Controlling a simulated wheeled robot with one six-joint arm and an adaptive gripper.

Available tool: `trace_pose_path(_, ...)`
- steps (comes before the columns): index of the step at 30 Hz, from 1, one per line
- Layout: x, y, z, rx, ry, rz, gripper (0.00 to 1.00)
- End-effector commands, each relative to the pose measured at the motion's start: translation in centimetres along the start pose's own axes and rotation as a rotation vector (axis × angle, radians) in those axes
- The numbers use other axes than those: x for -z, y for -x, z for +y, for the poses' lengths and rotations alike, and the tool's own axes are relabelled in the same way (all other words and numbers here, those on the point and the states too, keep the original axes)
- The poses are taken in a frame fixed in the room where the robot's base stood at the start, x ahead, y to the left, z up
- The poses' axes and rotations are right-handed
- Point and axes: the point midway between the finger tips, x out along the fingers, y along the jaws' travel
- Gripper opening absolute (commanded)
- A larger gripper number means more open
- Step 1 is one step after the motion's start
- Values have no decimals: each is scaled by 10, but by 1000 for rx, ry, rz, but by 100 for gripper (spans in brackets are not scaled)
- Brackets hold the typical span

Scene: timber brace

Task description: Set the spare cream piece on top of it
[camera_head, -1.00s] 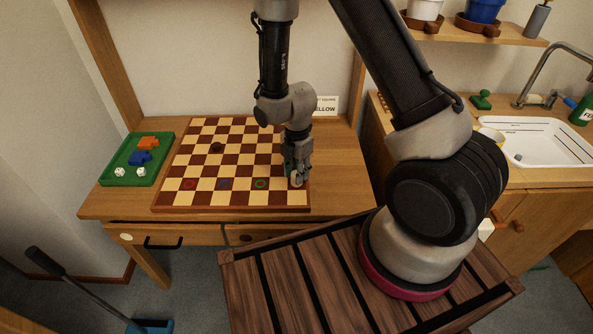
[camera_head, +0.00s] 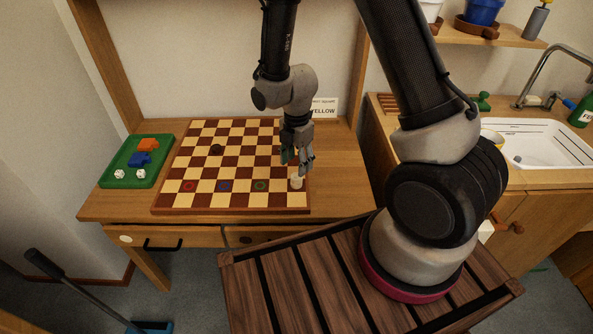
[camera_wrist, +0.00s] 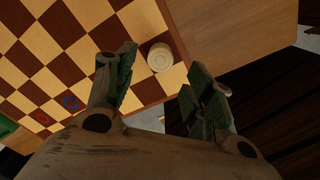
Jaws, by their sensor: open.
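A round cream piece (camera_head: 296,183) stands on the near right corner area of the checkered board (camera_head: 233,207). It also shows in the wrist view (camera_wrist: 160,57), beside the board's wooden border. It looks taller than one flat disc; I cannot tell for sure whether it is two cream pieces stacked. My gripper (camera_head: 298,168) is open and empty, just above the cream piece. In the wrist view its fingers (camera_wrist: 163,72) are spread on either side of it, apart from it. No other cream piece shows elsewhere.
Red, blue and green rings mark near-row squares. A green tray (camera_head: 116,180) with blocks and dice lies left. Bare table lies right of the board.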

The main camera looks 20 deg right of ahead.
Motion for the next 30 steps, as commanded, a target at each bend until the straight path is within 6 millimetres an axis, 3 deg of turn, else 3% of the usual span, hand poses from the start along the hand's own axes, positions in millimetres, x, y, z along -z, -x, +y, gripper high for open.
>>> trace_pose_path(3, 0, 29, 1, -5, 0, -1, 53)
trace_pose_path(7, 0, 52, 0, -3, 0, 0, 53)
trace_pose_path(19, -5, 85, -3, -15, -65, -1, 53)
trace_pose_path(23, -21, 135, -18, -68, -303, 0, 53)
trace_pose_path(26, -36, 187, -44, -125, -590, 10, 53)
trace_pose_path(30, -51, 250, -95, -206, -1016, 46, 53)
